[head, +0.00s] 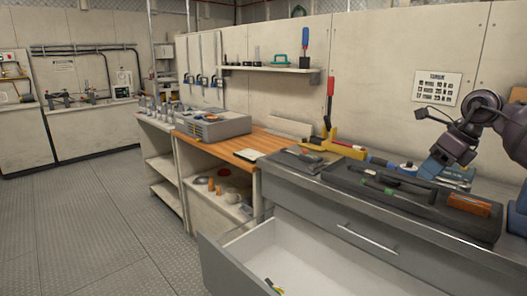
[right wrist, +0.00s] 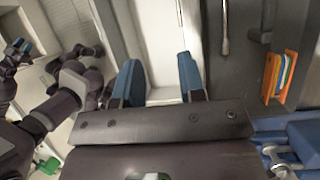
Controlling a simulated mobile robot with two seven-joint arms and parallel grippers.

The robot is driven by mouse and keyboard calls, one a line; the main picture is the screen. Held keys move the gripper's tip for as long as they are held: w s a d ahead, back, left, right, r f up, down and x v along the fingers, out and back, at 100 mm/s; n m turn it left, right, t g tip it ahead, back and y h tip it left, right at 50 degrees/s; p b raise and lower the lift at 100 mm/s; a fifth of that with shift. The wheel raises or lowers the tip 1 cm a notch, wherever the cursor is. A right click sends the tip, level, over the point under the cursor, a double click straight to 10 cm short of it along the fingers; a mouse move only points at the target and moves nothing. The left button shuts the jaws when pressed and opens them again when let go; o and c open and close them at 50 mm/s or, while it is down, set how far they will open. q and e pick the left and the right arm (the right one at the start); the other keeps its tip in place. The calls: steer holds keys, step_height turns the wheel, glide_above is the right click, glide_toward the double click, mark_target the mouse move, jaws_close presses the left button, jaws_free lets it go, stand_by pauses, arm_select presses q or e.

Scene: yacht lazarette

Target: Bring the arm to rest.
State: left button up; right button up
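My right arm comes in at the right of the head view. Its gripper (head: 440,166) is above the back of the grey counter, with blue fingers pointing down and left. In the right wrist view the two blue fingers of this gripper (right wrist: 160,78) stand apart with nothing between them. The white inside of the drawer shows beyond them. A dark arm of mine with a small blue part shows at the left of the right wrist view; its finger state is unclear. My left gripper does not show in the head view.
An open drawer (head: 222,262) juts out below the grey counter (head: 315,184). A dark tray (head: 345,181) holds tools and an orange item (head: 468,205). A yellow-and-red tool (head: 335,147) stands behind it. The wooden bench (head: 258,140) bears a grey case (head: 213,125). The left floor is clear.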

steer(key=w+a+r+m+t+y, duration=0.1)
steer(key=a+r+t+y, duration=0.2)
steer(key=a, duration=0.5)
steer(key=w+a+r+m+t+y, duration=0.1)
steer(key=a+r+y, duration=0.3)
steer(key=a+y, duration=0.25)
steer(key=s+a+f+m+t+y+p, duration=0.2)
steer(key=a+f+m+t, duration=0.3)
steer(key=m, duration=0.4)
steer(key=s+d+f+m+t+h+p, duration=0.1)
steer(key=s+f+m+t+h+p, duration=0.1)
steer(key=s+f+m+h, duration=0.75)
steer(key=s+d+f+m+t+h+p, duration=0.15)
steer(key=s+f+m, duration=0.45)
steer(key=f+m, duration=0.7)
arm_select(q)
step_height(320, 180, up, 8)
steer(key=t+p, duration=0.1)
steer(key=p, duration=0.2)
arm_select(e)
steer(key=s+d+f+m+g+h, duration=0.1)
steer(key=s+f+m, duration=0.3)
steer(key=s, duration=0.9)
steer(key=s+d+f+m+g+h, duration=0.1)
steer(key=s+f+m+g+h, duration=0.2)
steer(key=s+f, duration=0.6)
steer(key=s+m, duration=0.1)
steer(key=s, duration=0.4)
steer(key=shift+g, duration=0.35)
